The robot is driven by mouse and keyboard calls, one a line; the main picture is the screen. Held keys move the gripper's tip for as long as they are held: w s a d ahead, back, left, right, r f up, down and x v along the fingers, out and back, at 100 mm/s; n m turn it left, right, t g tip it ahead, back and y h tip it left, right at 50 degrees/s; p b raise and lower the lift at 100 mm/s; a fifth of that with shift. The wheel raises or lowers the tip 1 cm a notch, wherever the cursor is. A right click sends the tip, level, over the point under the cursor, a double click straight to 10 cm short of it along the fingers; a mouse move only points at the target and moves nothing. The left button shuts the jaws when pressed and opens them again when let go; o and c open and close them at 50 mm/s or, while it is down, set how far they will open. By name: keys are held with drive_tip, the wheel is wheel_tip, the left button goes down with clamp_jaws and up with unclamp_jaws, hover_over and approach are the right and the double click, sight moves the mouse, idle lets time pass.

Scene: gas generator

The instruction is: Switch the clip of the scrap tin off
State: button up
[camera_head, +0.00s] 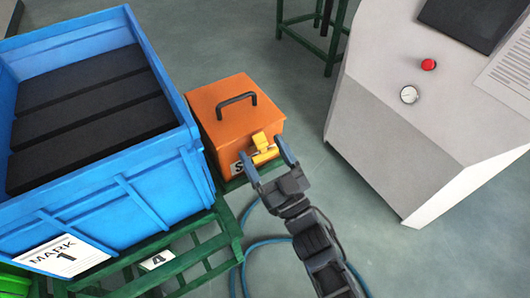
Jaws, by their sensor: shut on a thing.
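The scrap tin (224,103) is an orange box with a black handle (236,104) on its lid. It stands to the right of the blue crate, and its lid looks closed. A yellow clip (262,147) sits at the front edge of its lid. My gripper (266,160) is at the front of the tin, with a finger on each side of the clip, shut on it. A label below the clip is partly hidden, with only its first letter showing. The exact contact of the fingertips is hard to see at this size.
A blue crate (134,200) with black bars (90,90) stands at left on a green frame (196,257). A grey console (390,130) with a red button (428,64) and a gauge (409,94) stands at right. Blue hose lies on the floor. Floor between tin and console is clear.

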drive_tip(key=c, duration=0.3)
drive_tip(key=f+b, duration=0.1)
drive_tip(key=b, duration=0.2)
drive_tip(key=t+y+b, duration=0.1)
drive_tip(key=b, duration=0.3)
drive_tip(key=f+t+b, duration=0.1)
drive_tip(key=b, duration=0.4)
drive_tip(key=shift+s+d+t+y, duration=0.1)
drive_tip(key=shift+t+y, duration=0.2)
drive_tip(key=shift+y, duration=0.1)
drive_tip(key=shift+r+t+b, duration=0.15)
drive_tip(key=shift+t+b, duration=0.15)
drive_tip(key=shift+b, duration=0.75)
drive_tip(key=o, duration=0.9)
drive_tip(key=shift+o, duration=0.2)
drive_tip(key=v, duration=0.7)
drive_tip(key=shift+s+d+f, duration=0.15)
drive_tip(key=shift+s+f, duration=0.05)
drive_tip(key=shift+f, duration=0.1)
